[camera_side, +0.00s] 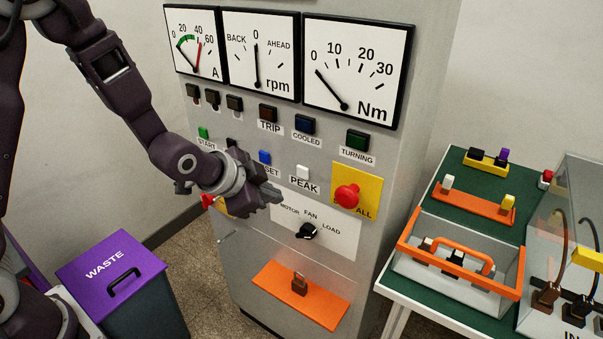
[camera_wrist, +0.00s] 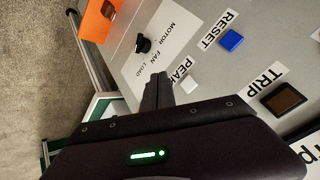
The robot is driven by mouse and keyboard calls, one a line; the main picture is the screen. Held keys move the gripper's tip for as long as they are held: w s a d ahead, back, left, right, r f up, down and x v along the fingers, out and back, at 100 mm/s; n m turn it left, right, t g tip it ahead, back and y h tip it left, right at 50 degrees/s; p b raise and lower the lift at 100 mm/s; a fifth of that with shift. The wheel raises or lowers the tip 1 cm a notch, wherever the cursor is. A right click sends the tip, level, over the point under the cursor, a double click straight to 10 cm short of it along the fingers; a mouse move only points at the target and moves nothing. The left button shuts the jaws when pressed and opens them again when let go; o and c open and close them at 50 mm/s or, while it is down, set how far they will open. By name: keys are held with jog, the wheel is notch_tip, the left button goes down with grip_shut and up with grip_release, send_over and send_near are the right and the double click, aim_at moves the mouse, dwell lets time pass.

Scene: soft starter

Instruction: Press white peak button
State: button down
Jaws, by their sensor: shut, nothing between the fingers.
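The white PEAK button (camera_side: 302,172) is a small white block on the grey cabinet front, just above its PEAK label. It also shows in the wrist view (camera_wrist: 187,83), just right of my fingertips. My gripper (camera_side: 277,195) is shut and empty, in front of the panel. In the side view its fingertips are left of and slightly below the white button. In the wrist view the shut fingers (camera_wrist: 158,82) point at the panel beside the PEAK label. I cannot tell whether they touch the panel, but they appear apart from the button.
A blue RESET button (camera_side: 264,157) is left of the white one, and a red mushroom button (camera_side: 347,195) on a yellow plate is right. Below is a black rotary selector (camera_side: 306,231). A green-topped table (camera_side: 462,179) stands right; a purple-lidded waste bin (camera_side: 110,270) stands left.

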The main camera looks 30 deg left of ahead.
jog(key=shift+w, duration=3)
jog(key=shift+w, duration=0.1)
jog(key=shift+w, duration=0.3)
jog(key=shift+w, duration=0.45)
jog(key=shift+s, duration=0.85)
jog(key=s, duration=0.5)
